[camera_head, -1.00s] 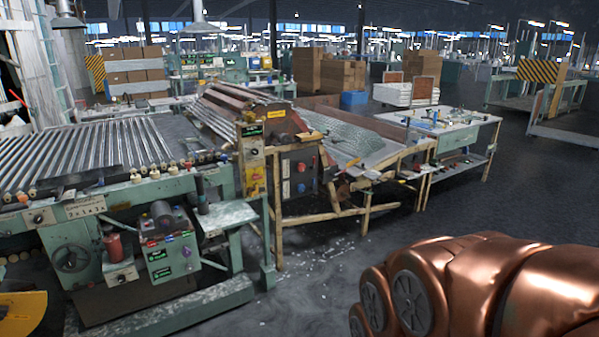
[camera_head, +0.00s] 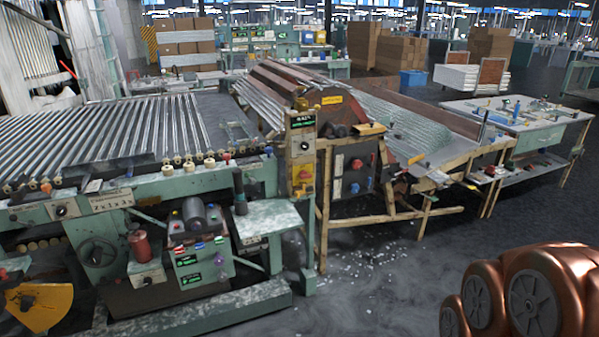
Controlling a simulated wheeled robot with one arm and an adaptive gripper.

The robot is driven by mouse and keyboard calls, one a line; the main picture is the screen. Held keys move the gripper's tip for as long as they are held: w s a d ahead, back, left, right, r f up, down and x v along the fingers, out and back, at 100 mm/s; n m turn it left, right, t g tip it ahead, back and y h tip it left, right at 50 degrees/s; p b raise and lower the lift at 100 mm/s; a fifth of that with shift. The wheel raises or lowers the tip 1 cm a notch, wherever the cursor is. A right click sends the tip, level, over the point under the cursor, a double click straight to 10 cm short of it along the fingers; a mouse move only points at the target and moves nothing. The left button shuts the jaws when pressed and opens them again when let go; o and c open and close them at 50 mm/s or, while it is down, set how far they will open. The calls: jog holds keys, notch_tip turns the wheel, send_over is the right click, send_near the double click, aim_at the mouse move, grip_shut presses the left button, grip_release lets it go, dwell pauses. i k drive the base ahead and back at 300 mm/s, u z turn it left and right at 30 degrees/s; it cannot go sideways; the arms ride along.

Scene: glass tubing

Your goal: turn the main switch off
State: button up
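A narrow upright switch box (camera_head: 302,151) stands on a post at the right end of the green roller machine. It has a dark label with green text (camera_head: 302,121) at its top, which seems to read "MAIN". Below the label is a dark round knob (camera_head: 305,145) on a pale plate. Lower down is a yellow panel with a red-orange part (camera_head: 302,174). The setting of the switch is too small to tell. My copper-coloured arm shows at the lower right, well apart from the box. My gripper is outside the view.
The green roller machine (camera_head: 130,195) fills the left, with a lower control panel (camera_head: 193,255) carrying buttons. A wooden-framed bench (camera_head: 390,208) extends right of the switch box. Grey floor (camera_head: 370,290) in front is open, with small pale scraps. Cardboard boxes stand behind.

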aim_at(303, 175)
jog(key=u, duration=0.65)
jog(key=i, duration=0.9)
jog(key=u, duration=0.85)
